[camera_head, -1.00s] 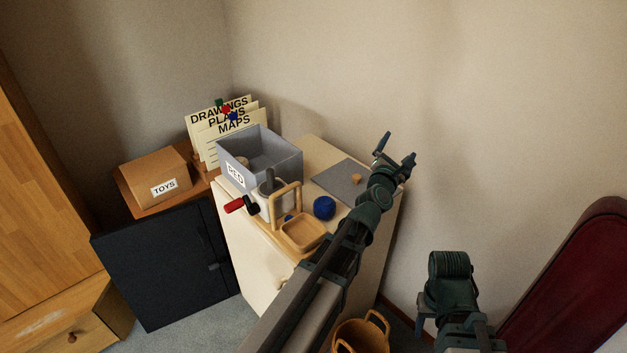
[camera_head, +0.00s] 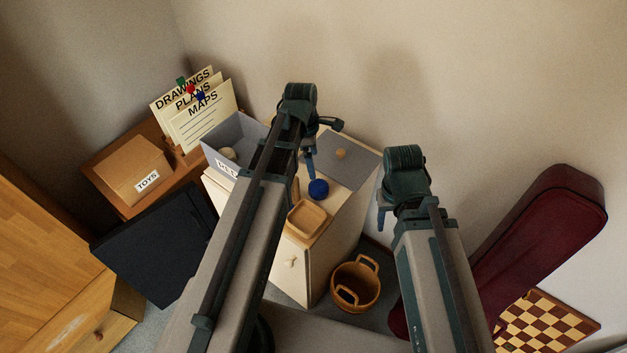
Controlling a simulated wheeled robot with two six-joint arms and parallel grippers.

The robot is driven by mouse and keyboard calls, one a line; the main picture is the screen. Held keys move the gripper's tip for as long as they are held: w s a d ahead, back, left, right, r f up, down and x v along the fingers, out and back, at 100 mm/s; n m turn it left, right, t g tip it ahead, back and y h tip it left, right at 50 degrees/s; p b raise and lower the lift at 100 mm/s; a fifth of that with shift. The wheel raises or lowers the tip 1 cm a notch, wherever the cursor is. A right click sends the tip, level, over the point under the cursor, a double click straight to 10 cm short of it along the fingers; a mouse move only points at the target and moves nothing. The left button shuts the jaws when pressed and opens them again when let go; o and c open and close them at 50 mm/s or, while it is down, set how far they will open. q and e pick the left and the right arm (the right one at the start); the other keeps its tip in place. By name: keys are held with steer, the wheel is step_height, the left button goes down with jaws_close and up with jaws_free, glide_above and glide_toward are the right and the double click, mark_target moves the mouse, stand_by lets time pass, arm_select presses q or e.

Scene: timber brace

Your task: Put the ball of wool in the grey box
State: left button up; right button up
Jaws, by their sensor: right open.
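The blue ball of wool (camera_head: 318,189) rests on the cream cabinet top, beside a wooden tray. The grey box (camera_head: 244,130) stands at the cabinet's left; my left arm hides much of it, and a pale round thing shows inside. My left gripper (camera_head: 314,152) points down just above and behind the ball, apart from it in the picture; its jaw opening is unclear. My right gripper (camera_head: 382,206) is open and empty, right of the cabinet, pointing down.
The wooden tray (camera_head: 305,219) sits at the cabinet's front edge. A grey mat (camera_head: 357,165) with a small wooden knob (camera_head: 341,153) lies behind the ball. A basket (camera_head: 356,284) stands on the floor. A toys box (camera_head: 128,174) and paper files (camera_head: 205,118) are left; a red case (camera_head: 540,230) is right.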

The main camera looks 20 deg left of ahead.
mark_target(318, 184)
arm_select(q)
steer(key=shift+w+d+f+b, duration=0.1)
steer(key=shift+d+f+b, duration=0.1)
steer(key=shift+f+b, duration=1.25)
steer(key=shift+d+f+b, duration=0.2)
steer(key=shift+f+b, duration=1.2)
steer(key=shift+f, duration=0.05)
steer(key=shift+w+d+f+b, duration=0.1)
steer(key=shift+d+f+b, duration=0.1)
steer(key=shift+f+b, duration=1.25)
steer(key=shift+f, duration=0.1)
steer(key=f+b, duration=0.5)
steer(key=shift+w+d, duration=0.1)
steer(key=shift+d, duration=0.2)
steer(key=c, duration=1.4)
steer(key=shift+r, duration=0.1)
step_height(318, 184, up, 10)
steer(key=p, duration=1)
